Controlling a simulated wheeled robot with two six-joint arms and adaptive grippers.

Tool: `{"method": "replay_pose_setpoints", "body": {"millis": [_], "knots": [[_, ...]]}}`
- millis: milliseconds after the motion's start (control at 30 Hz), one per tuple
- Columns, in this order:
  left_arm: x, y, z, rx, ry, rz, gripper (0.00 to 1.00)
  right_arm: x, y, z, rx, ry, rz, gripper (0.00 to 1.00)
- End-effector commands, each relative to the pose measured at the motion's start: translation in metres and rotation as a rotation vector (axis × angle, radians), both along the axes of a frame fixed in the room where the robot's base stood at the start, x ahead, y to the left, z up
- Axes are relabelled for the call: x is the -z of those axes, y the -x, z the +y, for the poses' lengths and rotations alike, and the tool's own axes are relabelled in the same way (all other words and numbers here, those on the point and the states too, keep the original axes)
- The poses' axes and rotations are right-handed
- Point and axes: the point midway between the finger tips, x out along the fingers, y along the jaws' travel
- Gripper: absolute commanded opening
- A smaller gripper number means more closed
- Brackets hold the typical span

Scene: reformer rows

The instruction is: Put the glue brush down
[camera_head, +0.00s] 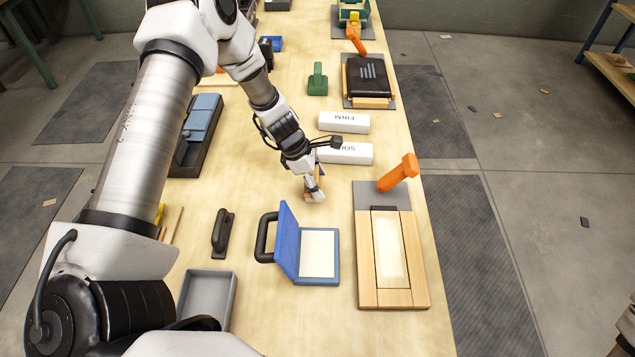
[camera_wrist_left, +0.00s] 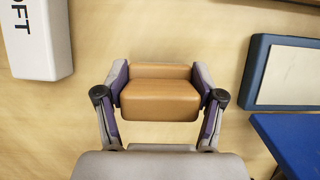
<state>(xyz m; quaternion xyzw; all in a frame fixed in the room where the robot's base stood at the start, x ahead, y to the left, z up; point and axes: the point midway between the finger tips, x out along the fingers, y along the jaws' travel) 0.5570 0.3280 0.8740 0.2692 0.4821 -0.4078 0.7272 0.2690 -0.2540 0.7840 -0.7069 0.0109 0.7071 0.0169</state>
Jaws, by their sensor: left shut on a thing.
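The glue brush shows in the left wrist view as a brown wooden block (camera_wrist_left: 160,96) held between the two fingers. My left gripper (camera_wrist_left: 160,88) is shut on it. In the head view my left gripper (camera_head: 314,188) is low over the middle of the table, and a small wooden part of the brush (camera_head: 309,184) shows at its fingers. The brush's underside is hidden, so I cannot tell whether it touches the table. My right gripper is not in view.
A blue hinged case (camera_head: 333,262) with a white pad stands open in front of the gripper. White SOFT (camera_head: 350,154) and FIRM (camera_head: 344,122) blocks lie behind it. A wooden frame (camera_head: 418,255) with an orange-handled clamp (camera_head: 398,173) is at right. A grey tray (camera_head: 188,302) and black-handled tool (camera_head: 222,232) are at left.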

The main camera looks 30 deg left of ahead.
Motion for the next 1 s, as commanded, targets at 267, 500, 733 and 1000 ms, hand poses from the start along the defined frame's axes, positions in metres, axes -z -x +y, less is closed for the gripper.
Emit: {"method": "replay_pose_setpoints", "body": {"millis": [267,500,733,1000], "knots": [[0.002,0.000,0.000,-0.001,0.000,0.000,0.82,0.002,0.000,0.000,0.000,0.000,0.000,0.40],[0.002,0.000,0.000,-0.001,0.000,0.000,0.93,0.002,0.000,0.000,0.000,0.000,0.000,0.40],[-0.008,0.001,0.001,-0.002,0.002,-0.001,0.93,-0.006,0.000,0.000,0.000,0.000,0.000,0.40],[-0.072,0.013,0.022,-0.001,0.003,-0.003,0.93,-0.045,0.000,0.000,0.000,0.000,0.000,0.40]]}}
